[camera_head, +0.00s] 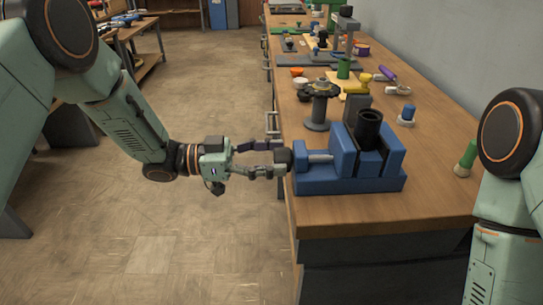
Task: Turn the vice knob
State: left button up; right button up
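A blue vice (350,168) sits on the near end of the wooden workbench. Its dark knob (283,160) points left, past the bench edge, on a light screw rod. A black cylinder (368,129) stands upright in the vice jaws. My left gripper (282,158) comes from the left with its fingers spread apart, one at the upper side of the knob and one at the lower side. I cannot tell whether the fingertips press on the knob. My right gripper is out of view; only part of my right arm shows at the right edge.
The workbench (440,190) runs away to the back. Behind the vice stand a dark spool-like stand (319,105), a green cylinder (344,68) and several small tools. A green-topped peg (466,158) stands at the right. The floor left of the bench is clear.

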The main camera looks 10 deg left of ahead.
pick_arm(q)
jog(key=shift+d, duration=0.15)
jog(key=shift+c, duration=0.7)
jog(key=c, duration=0.7)
jog(key=shift+s+m, duration=0.15)
jog(key=shift+m, duration=2.65)
jog(key=o, duration=1.1)
jog(key=shift+o, duration=0.2)
jog(key=shift+a, duration=0.25)
